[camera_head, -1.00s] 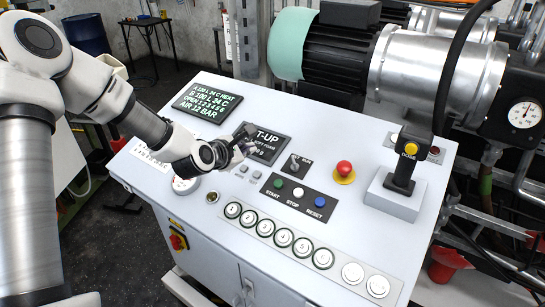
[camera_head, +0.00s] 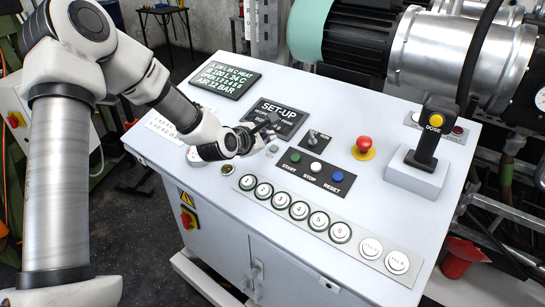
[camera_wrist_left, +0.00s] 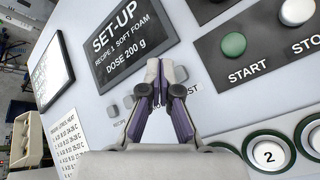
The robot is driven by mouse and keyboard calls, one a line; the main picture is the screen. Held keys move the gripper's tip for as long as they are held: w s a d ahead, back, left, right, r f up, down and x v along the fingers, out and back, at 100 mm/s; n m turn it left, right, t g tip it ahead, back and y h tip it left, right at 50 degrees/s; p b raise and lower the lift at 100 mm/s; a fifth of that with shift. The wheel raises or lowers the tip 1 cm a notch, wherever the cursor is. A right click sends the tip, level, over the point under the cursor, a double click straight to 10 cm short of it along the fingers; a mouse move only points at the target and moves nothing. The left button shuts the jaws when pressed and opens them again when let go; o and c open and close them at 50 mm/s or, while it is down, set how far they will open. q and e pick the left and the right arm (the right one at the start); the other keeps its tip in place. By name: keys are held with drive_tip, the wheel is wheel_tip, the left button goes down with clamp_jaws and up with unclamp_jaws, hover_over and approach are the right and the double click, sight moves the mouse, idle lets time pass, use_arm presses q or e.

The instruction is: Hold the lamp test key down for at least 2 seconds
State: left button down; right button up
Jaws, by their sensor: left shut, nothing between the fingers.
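My left gripper (camera_head: 270,132) is shut and empty, above the sloping white control panel near the SET-UP display (camera_head: 290,108). It also shows in the left wrist view (camera_wrist_left: 165,72), pointing at the panel beside small grey square keys (camera_wrist_left: 127,102). One grey key (camera_wrist_left: 180,73) is partly behind the fingertips. In the head view a grey key (camera_head: 273,149) shows just below the gripper. I cannot read a lamp test label, so I cannot tell which key it is. I cannot tell whether the fingertips touch anything. My right gripper is not in view.
Green START (camera_head: 295,157), white STOP (camera_head: 316,166) and blue RESET (camera_head: 337,177) buttons lie to the right. A red mushroom button (camera_head: 364,145) and a joystick (camera_head: 430,137) stand farther right. Numbered white buttons (camera_head: 299,210) line the front.

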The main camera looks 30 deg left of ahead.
sight(274, 148)
use_arm(q)
drive_tip(key=shift+w+f+b, duration=0.25)
drive_tip(key=shift+f+b, duration=0.05)
drive_tip(key=shift+f, duration=0.4)
drive_tip(key=shift+w+f, duration=0.25)
drive_tip(key=shift+w, duration=0.2)
drive_tip(key=shift+s+r, duration=0.15)
drive_tip(key=shift+s, duration=0.15)
drive_tip(key=shift+w, duration=0.1)
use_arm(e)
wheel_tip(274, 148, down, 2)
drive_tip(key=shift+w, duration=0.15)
use_arm(q)
drive_tip(key=shift+w, duration=0.1)
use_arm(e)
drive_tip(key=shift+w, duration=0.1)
use_arm(q)
drive_tip(key=shift+f+b, duration=0.45)
drive_tip(key=shift+b, duration=0.35)
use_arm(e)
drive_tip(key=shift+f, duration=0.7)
